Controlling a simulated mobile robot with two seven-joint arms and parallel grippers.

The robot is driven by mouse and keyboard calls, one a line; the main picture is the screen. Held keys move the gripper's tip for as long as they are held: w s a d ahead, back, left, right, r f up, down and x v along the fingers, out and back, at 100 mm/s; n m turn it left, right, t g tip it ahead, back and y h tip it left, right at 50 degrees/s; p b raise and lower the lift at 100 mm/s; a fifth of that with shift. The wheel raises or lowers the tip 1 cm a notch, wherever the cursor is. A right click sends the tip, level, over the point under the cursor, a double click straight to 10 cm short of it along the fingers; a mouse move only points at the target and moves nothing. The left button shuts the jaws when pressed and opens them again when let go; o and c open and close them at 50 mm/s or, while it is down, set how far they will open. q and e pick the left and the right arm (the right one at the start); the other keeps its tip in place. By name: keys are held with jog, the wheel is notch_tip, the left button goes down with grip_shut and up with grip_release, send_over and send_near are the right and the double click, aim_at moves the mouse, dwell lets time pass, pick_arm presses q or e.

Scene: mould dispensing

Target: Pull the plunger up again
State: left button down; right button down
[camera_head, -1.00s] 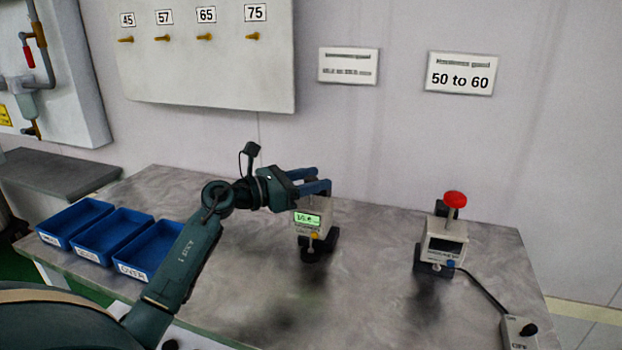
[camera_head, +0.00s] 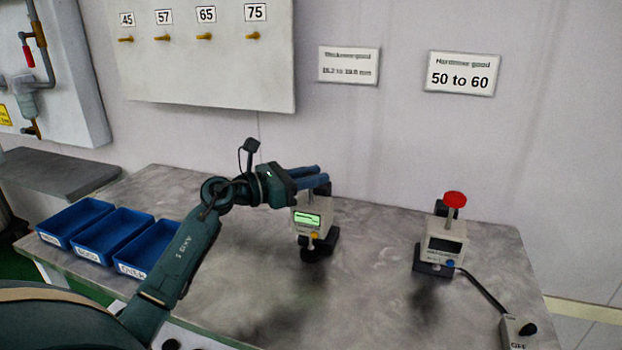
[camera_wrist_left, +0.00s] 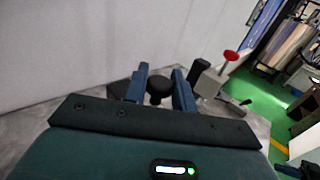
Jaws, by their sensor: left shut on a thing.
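The thickness gauge (camera_head: 312,221) is a small pale device with a lit green display, standing on the grey table. My left gripper (camera_head: 318,179) reaches over its top from the left, with its blue fingers at the upper end of the device. In the left wrist view the dark round plunger knob (camera_wrist_left: 159,88) sits between the two fingertips of my left gripper (camera_wrist_left: 160,76). The gripper is shut on the plunger. In the head view the fingers hide the knob. The display text is too small to read.
The hardness gauge (camera_head: 442,246) with a red knob (camera_head: 455,199) stands to the right, cabled to a small switch box (camera_head: 518,331). Three blue bins (camera_head: 143,249) stand on the left. The table (camera_head: 375,290) between and in front of the gauges is clear.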

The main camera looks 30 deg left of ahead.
pick_arm(q)
jog(key=shift+r, duration=0.5)
jog(key=c, duration=1.2)
grip_release()
pick_arm(e)
jog(key=shift+s+d, duration=0.1)
pick_arm(q)
jog(key=shift+f, duration=0.1)
jog(key=shift+s+a+f, duration=0.1)
jog(key=shift+s+a, duration=0.15)
jog(key=shift+s, duration=0.15)
jog(key=b+v, duration=0.3)
jog(key=v, duration=0.9)
pick_arm(e)
jog(key=shift+a+f+m, duration=0.2)
jog(key=shift+f+m, duration=0.1)
jog(key=shift+f, duration=0.65)
pick_arm(q)
jog(key=shift+s+a, duration=0.1)
jog(key=shift+s, duration=0.05)
pick_arm(e)
jog(key=shift+f, duration=0.1)
